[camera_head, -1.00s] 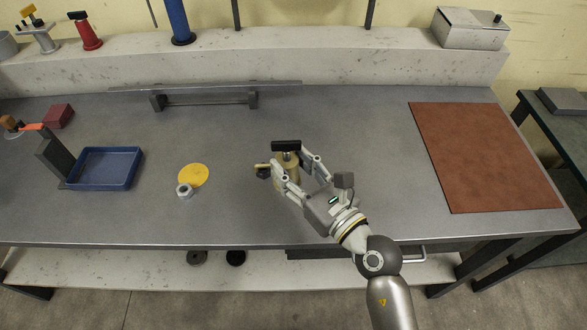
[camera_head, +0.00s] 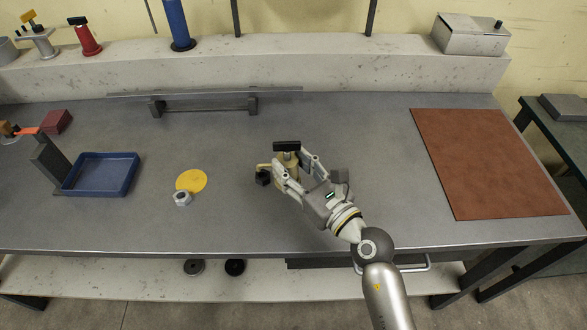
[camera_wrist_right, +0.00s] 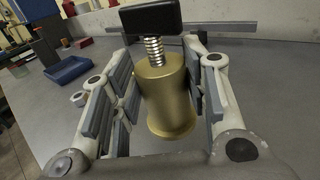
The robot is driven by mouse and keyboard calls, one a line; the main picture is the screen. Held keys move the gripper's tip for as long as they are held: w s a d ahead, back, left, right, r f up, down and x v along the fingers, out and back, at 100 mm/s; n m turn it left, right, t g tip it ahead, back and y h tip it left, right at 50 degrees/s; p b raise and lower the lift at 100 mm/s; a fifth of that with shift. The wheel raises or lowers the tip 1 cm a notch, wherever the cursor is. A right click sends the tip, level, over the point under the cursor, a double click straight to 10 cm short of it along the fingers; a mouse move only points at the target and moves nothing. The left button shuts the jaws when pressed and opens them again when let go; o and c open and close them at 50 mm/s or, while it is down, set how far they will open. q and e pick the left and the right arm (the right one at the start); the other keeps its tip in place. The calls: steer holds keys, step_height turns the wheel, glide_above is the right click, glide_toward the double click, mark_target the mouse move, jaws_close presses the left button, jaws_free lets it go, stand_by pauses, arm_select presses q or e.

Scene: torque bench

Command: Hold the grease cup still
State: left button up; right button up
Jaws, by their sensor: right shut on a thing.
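The grease cup is a brass cylinder with a flared lower rim, a coiled stem and a black crossbar on top; it shows best in the right wrist view (camera_wrist_right: 168,97). In the head view its crossbar (camera_head: 287,146) stands above the fingers, and part of its body is hidden. My right gripper (camera_head: 291,167) is around the cup and shut on it, with a finger on each side. The cup looks upright in the head view. I cannot tell whether its base touches the bench. My left gripper is not in view.
A small dark block (camera_head: 263,179) lies close left of the gripper. A metal nut (camera_head: 182,198) and yellow disc (camera_head: 191,181) lie farther left, then a blue tray (camera_head: 68,187). A brown mat (camera_head: 485,160) covers the right. Bare bench lies between.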

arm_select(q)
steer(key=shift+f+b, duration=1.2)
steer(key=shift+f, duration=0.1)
arm_select(e)
steer(key=shift+w+f, duration=0.85)
steer(key=shift+w, duration=0.25)
steer(key=shift+w+f, duration=0.8)
steer(key=shift+w, duration=0.25)
steer(key=shift+f, duration=0.7)
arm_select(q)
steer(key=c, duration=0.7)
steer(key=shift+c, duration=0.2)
